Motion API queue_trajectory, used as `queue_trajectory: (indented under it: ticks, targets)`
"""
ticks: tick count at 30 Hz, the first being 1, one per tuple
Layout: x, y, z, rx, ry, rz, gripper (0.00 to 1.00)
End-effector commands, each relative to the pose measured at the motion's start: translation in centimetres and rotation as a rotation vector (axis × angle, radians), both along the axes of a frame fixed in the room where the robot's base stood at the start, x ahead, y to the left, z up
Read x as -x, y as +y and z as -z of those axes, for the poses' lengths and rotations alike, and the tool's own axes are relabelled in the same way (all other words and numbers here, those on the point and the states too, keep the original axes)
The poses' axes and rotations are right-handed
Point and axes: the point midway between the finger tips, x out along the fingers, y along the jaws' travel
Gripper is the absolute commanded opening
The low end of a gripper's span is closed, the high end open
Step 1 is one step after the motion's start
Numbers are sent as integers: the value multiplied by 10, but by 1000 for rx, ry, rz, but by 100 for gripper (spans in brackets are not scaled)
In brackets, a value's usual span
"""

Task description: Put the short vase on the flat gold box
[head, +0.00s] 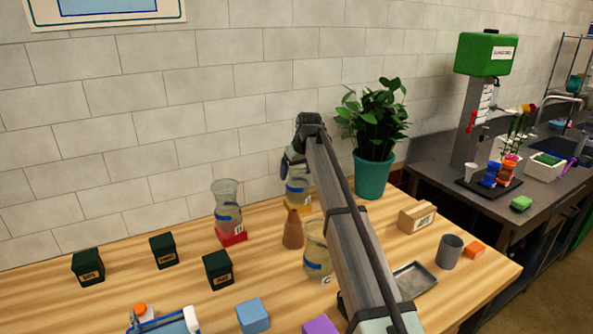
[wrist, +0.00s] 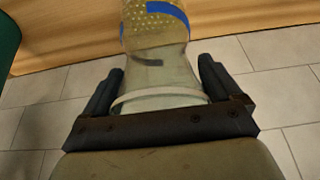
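A clear glass vase with a blue band (head: 297,186), which I take for the short vase, is upright at the flat gold box (head: 299,206) near the wall. It appears to rest on the box, though the exact contact is hard to see. In the wrist view the vase (wrist: 157,70) has its mouth toward my palm, and gold with dots shows through its glass. My gripper (head: 292,160) is over the vase from above. In the wrist view my gripper's fingers (wrist: 160,75) stand on both sides of the neck, apparently with slim gaps, so it looks open.
A taller vase (head: 228,200) stands on a red box (head: 232,237) to the left. Another glass vase (head: 315,255) is partly hidden behind my arm. A brown cone-shaped object (head: 293,230) stands close in front of the gold box. A potted plant (head: 372,175) is to the right.

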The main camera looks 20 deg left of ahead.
Motion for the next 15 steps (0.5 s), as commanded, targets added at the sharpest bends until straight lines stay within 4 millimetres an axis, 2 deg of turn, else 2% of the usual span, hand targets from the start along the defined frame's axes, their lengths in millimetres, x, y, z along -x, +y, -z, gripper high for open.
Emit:
queue_trajectory:
  ticks: [3, 10, 15]
  targets:
    - [0, 0, 0, 0, 0, 0, 100]
    - [0, 0, -2, 0, 0, 0, 100]
    - [4, -4, -15, -1, -1, 0, 100]
